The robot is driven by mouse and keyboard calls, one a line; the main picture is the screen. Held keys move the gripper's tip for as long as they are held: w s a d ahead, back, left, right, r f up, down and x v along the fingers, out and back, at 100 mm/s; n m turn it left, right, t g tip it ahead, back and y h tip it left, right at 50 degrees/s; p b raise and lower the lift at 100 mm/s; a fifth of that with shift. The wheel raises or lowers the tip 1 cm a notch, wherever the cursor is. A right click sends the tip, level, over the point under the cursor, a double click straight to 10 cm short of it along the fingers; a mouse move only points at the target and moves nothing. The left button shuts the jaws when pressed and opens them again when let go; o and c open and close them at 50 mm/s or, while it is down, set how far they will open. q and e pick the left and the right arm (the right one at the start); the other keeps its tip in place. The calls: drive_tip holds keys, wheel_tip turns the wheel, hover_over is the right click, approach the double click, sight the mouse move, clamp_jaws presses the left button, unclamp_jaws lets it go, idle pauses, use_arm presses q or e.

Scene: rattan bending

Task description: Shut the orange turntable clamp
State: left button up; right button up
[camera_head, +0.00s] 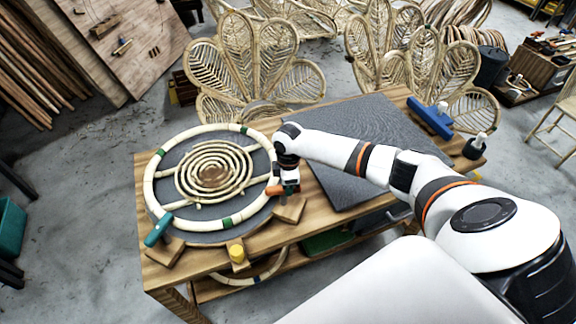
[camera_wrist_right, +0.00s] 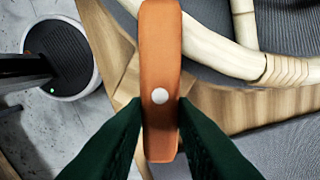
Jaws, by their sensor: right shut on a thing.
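The turntable (camera_head: 185,222) is a grey disc at the left of the workbench, carrying a pale rattan ring (camera_head: 149,190) with green bands and a coiled spiral inside. The orange clamp (camera_head: 273,190) sits at the ring's right edge, by a wooden block (camera_head: 290,210). My right gripper (camera_head: 288,188) is at this clamp, reaching down from the right. In the wrist view its green fingers (camera_wrist_right: 160,118) close on both sides of the orange lever (camera_wrist_right: 160,45), whose far end lies by the rattan. How far the clamp is closed I cannot tell. My left gripper does not show.
A teal clamp (camera_head: 158,230) and a yellow-topped clamp (camera_head: 237,252) stand on wooden blocks at the turntable's front rim. A grey mat (camera_head: 345,125) covers the bench's right half, under my right arm. A blue tool (camera_head: 430,118) and a bottle (camera_head: 475,146) are at the right end.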

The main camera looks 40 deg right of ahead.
drive_tip(key=m+p, duration=0.3)
drive_tip(key=m, duration=0.1)
drive_tip(key=shift+s+a+r, duration=0.15)
drive_tip(key=shift+s, duration=0.1)
drive_tip(key=shift+a+m+p, duration=0.1)
drive_tip(key=shift+m+p, duration=0.55)
drive_tip(key=shift+m, duration=0.25)
drive_tip(key=o, duration=1)
wheel_tip(320, 180, up, 12)
drive_tip(key=shift+f+b, duration=0.1)
drive_tip(key=shift+b, duration=1.1)
drive_tip(key=shift+s, duration=0.1)
